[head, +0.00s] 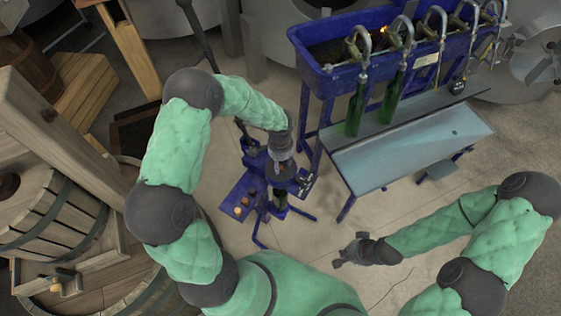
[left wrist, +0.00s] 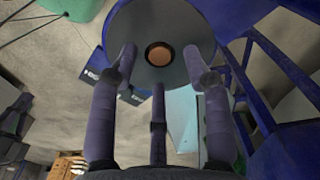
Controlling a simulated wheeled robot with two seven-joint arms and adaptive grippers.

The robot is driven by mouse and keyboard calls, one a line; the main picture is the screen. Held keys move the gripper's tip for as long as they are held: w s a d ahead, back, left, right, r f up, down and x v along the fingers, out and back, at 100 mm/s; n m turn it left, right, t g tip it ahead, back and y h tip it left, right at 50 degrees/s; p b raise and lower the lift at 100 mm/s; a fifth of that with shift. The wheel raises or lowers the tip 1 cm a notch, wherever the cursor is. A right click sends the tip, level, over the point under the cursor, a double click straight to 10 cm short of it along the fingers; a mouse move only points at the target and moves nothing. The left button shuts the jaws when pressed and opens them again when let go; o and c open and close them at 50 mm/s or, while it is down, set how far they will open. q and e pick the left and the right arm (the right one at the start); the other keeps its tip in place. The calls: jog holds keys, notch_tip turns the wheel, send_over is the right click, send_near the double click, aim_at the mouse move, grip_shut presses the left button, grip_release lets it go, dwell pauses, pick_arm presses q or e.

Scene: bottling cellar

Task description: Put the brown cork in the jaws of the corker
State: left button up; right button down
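The blue corker (head: 279,198) stands on the floor at the centre of the head view, with my left gripper (head: 282,172) over its top. In the left wrist view a round grey plate (left wrist: 185,25) has a dark-rimmed hole at its middle. The flat round end of a brown cork (left wrist: 159,54) shows inside this hole. The fingers of my left gripper (left wrist: 159,72) are spread apart around the hole, with nothing between them.
Several small corks (head: 244,202) lie on the corker's blue side tray (head: 228,202). A blue filler trough (head: 345,82) with green bottles (head: 355,108) and a grey sloping shelf (head: 410,150) stands at the right. A wooden press (head: 55,215) is at the left.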

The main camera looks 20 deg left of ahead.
pick_arm(q)
notch_tip(320, 180, up, 12)
dwell(0.6)
jog(key=shift+f, duration=0.1)
dwell(0.5)
